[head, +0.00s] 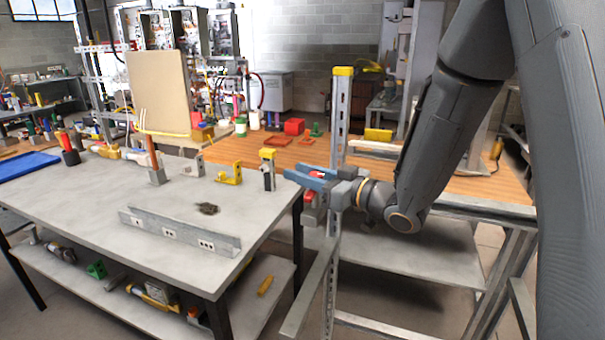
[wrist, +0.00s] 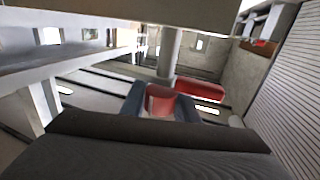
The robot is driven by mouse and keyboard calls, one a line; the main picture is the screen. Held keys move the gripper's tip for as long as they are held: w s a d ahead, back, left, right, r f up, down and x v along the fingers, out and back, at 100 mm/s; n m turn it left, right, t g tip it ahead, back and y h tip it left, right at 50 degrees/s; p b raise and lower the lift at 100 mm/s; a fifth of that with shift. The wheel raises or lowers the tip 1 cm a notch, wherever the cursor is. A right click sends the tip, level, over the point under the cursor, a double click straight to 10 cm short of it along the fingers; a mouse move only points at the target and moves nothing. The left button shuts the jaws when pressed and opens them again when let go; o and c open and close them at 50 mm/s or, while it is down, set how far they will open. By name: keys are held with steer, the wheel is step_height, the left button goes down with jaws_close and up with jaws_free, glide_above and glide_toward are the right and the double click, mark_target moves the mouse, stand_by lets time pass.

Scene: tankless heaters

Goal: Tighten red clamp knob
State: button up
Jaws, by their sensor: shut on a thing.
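My gripper (head: 312,181) reaches in from the right, its blue fingers at the slotted metal post (head: 341,120). A small red part, which looks like the red clamp knob (head: 317,174), shows between the fingers in the head view. In the wrist view the red knob (wrist: 159,100) sits between the two blue-grey fingertips (wrist: 160,106), and they are shut on it. A longer red piece (wrist: 200,90) lies just beyond, to the right. The knob's far side and its link to the clamp are hidden.
A grey table (head: 110,210) at left holds a metal channel (head: 180,232), a yellow bracket (head: 230,175) and a yellow-topped clamp (head: 268,168). A wooden bench (head: 470,187) stands behind the post. A flat metal bar (head: 308,290) juts forward below my gripper.

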steer(key=shift+w+d+m+t+h+b, duration=0.15)
steer(key=shift+w+m+t+h, duration=0.05)
steer(key=shift+m+t+h, duration=0.65)
steer(key=shift+w+d+m+t+h+b, duration=0.15)
steer(key=shift+w+m+t+h, duration=0.05)
steer(key=shift+m+t+h, duration=0.65)
steer(key=o, duration=1.1)
steer(key=shift+c, duration=0.2)
steer(key=shift+s+d, duration=0.1)
steer(key=p+v, duration=0.1)
steer(key=v, duration=0.6)
steer(key=shift+s+d, duration=0.15)
steer(key=shift+s, duration=0.15)
